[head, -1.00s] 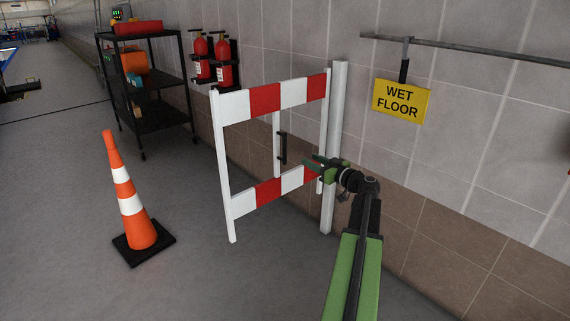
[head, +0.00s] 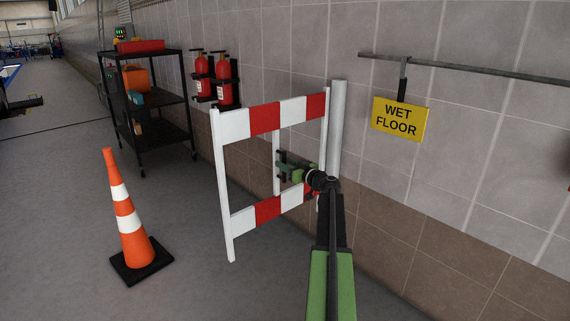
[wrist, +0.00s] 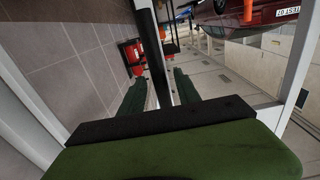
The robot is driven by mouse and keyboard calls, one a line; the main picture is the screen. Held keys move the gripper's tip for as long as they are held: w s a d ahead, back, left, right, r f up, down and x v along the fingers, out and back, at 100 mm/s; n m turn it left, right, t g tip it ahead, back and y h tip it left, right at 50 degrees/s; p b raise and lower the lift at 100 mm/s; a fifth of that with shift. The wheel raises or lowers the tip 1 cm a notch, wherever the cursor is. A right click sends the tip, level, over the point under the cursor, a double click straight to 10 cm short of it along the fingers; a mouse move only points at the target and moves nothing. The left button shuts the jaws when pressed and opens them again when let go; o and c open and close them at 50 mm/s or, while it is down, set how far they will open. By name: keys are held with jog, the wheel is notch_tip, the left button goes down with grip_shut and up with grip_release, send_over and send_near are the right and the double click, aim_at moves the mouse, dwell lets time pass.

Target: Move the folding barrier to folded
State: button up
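The folding barrier (head: 265,119) has red and white striped boards between white uprights. It stands out from the wall, its right end beside a pale post (head: 338,125). A black upright handle (head: 281,179) is on its middle upright, partly covered by my gripper. My gripper (head: 285,163), with green fingers, is at the handle, in front of the barrier's opening. In the wrist view the fingers (wrist: 160,92) are spread apart, and a dark bar (wrist: 168,50), apparently the handle, runs between them. I cannot tell whether either finger touches it.
An orange and white cone (head: 130,225) stands on the floor left of the barrier. A black shelf cart (head: 150,100) and two fire extinguishers (head: 222,80) are along the wall behind. A yellow wet floor sign (head: 400,119) hangs from a rail at right. Floor between cone and barrier is clear.

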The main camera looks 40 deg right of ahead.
jog(key=shift+w, duration=0.5)
grip_shut()
jog(key=shift+d, duration=0.1)
dwell(0.9)
